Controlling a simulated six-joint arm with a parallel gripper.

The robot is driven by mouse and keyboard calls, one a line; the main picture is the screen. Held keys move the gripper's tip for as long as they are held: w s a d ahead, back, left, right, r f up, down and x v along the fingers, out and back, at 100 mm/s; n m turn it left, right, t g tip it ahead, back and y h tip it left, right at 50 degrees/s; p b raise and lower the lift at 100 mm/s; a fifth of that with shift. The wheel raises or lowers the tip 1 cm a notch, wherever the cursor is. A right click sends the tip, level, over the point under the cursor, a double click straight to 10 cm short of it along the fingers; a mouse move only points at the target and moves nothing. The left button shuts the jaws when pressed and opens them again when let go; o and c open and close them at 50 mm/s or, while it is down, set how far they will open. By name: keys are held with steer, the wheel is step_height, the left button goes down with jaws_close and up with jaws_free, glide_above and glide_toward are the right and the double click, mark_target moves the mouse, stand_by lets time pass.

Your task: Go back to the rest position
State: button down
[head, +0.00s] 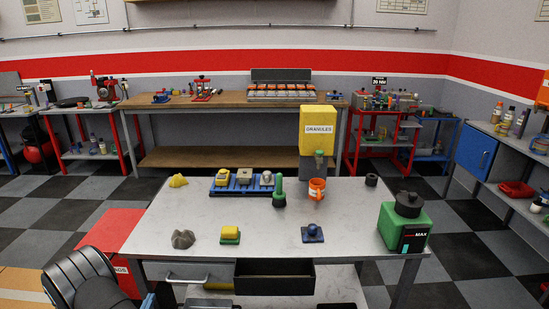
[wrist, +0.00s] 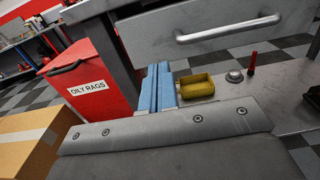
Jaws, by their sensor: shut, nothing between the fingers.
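My gripper (wrist: 160,88) shows in the wrist view as two blue fingers side by side, pressed together with nothing between them. It is low down, in front of the workbench, between the red oily rags bin (wrist: 88,88) and a small yellow tray (wrist: 197,86). In the head view a blue piece at the bottom edge, left of the open drawer, seems to be part of my gripper (head: 150,301); most of it is cut off there. The grey workbench (head: 270,215) stands in front of me, with its dark drawer (head: 274,277) pulled open.
The bench carries a yellow granules dispenser (head: 318,125), an orange mug (head: 317,189), a blue rack (head: 246,189), a green bottle-like thing (head: 279,192), a green canister (head: 403,228) and small blocks. A cardboard box (wrist: 32,140) stands at left.

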steer(key=w, duration=0.8)
steer(key=shift+w+d, duration=0.1)
steer(key=shift+w, duration=0.3)
steer(key=s, duration=3.3)
steer(key=shift+s, duration=0.15)
steer(key=w, duration=1.8)
steer(key=shift+w, duration=0.35)
steer(key=shift+s, duration=0.15)
steer(key=shift+w, duration=7)
steer(key=s, duration=1.2)
glide_toward(162, 272)
steer(key=shift+w+f, duration=0.15)
steer(key=shift+w, duration=0.3)
